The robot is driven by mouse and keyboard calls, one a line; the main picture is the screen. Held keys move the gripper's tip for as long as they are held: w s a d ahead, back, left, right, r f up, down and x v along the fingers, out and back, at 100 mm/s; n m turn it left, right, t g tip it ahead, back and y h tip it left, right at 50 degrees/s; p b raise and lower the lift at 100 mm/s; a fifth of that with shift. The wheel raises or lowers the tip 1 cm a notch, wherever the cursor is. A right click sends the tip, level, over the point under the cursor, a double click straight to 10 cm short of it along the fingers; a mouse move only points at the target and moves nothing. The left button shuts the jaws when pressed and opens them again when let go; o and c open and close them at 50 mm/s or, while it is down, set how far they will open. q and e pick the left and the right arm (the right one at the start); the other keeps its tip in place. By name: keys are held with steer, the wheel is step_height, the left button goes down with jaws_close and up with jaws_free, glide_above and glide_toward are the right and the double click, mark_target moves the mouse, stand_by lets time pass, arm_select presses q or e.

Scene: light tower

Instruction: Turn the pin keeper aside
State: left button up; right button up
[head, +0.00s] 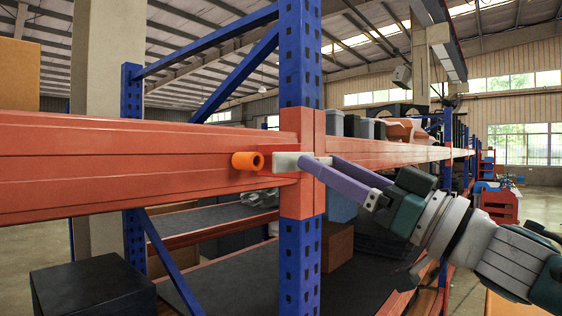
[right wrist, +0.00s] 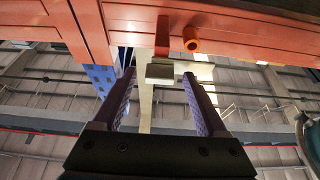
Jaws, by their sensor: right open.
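The pin keeper (head: 287,162) is a flat tab with a pale grey end, on the front of the orange-red beam beside the blue upright. An orange hollow pin (head: 247,161) sticks out of the beam just left of it. My right gripper (head: 330,163) comes in from the right with its purple fingers open, its tips at the keeper's pale end. In the right wrist view, the pale end (right wrist: 160,72) lies between the fingertips (right wrist: 158,73), with a gap on each side. The orange pin (right wrist: 193,45) shows just beyond. My left gripper is not in view.
The orange-red beam (head: 120,165) runs across the left and meets the blue upright (head: 300,60). A black box (head: 92,287) stands at the lower left. Shelves with bins lie behind and below. The air in front of the beam at left is clear.

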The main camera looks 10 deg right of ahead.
steer(key=shift+c, duration=0.2)
jaws_close()
stand_by(0.4)
stand_by(0.8)
